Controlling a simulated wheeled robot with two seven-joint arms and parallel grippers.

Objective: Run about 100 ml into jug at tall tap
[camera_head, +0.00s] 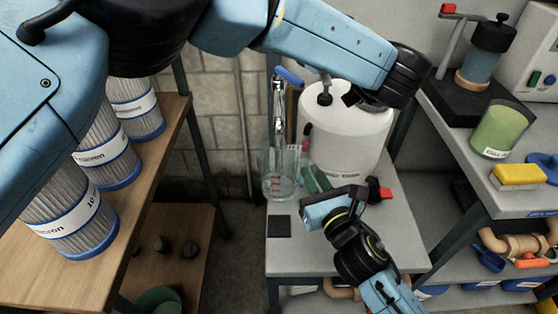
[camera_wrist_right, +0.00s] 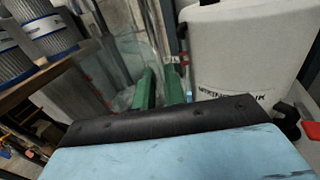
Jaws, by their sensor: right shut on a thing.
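The clear jug (camera_head: 280,182) with red marks is at the left side of the grey bench, under the tall tap (camera_head: 278,105). The tap is chrome with a blue lever (camera_head: 289,75). The jug also shows, faintly, in the right wrist view (camera_wrist_right: 122,60). My right gripper (camera_head: 312,179) is shut on the jug at its right side, with its green fingers (camera_wrist_right: 160,88) close together there; the exact grip is partly hidden. I cannot tell a water level or whether water runs. My left arm crosses above the bench; its gripper does not show.
A white tank (camera_head: 345,140) stands right behind my right gripper. A dark square pad (camera_head: 279,226) lies in front of the jug. Filter cartridges (camera_head: 80,205) stand on a wooden shelf at left. A green cup (camera_head: 502,130) and yellow sponge (camera_head: 518,176) are at right.

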